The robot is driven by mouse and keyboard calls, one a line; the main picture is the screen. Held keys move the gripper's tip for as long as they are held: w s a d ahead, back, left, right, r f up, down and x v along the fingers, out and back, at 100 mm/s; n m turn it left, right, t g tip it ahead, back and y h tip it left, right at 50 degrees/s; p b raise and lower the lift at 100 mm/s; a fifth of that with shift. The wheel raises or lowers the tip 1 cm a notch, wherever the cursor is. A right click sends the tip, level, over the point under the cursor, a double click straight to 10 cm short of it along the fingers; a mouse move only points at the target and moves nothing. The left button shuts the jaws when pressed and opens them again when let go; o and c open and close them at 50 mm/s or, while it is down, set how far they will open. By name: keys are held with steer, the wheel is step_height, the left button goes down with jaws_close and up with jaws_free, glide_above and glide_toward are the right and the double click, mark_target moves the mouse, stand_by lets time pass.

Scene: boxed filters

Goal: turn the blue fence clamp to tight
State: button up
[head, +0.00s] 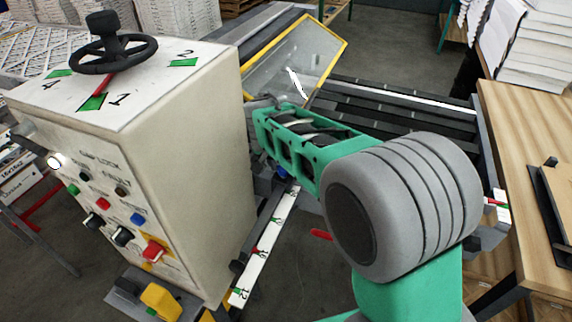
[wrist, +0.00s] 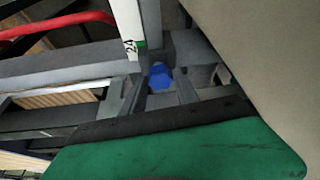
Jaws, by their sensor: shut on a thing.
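The blue fence clamp (wrist: 160,77) shows in the wrist view as a faceted blue knob beside a grey block, close to the end of a white scale. My gripper (wrist: 161,88) has its two dark fingers on either side of the knob and is shut on it. The knob's lower part and any tight mark are hidden. In the head view my arm covers most of the gripper. A small blue patch below the arm may be the clamp, but I cannot tell its turn position.
A beige control cabinet (head: 190,130) with a black handwheel (head: 100,45) stands close on the left. A white numbered scale (head: 265,245) runs below my arm. A yellow-framed clear guard (head: 300,60) stands behind it. A wooden table (head: 520,130) is at right.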

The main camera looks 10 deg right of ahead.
jaws_close()
steer(key=shift+m, duration=0.8)
steer(key=o, duration=0.6)
jaws_free()
steer(key=shift+h, duration=0.3)
steer(key=shift+r, duration=0.15)
steer(key=b+v, duration=0.1)
steer(key=v, duration=0.6)
steer(key=shift+r, duration=0.3)
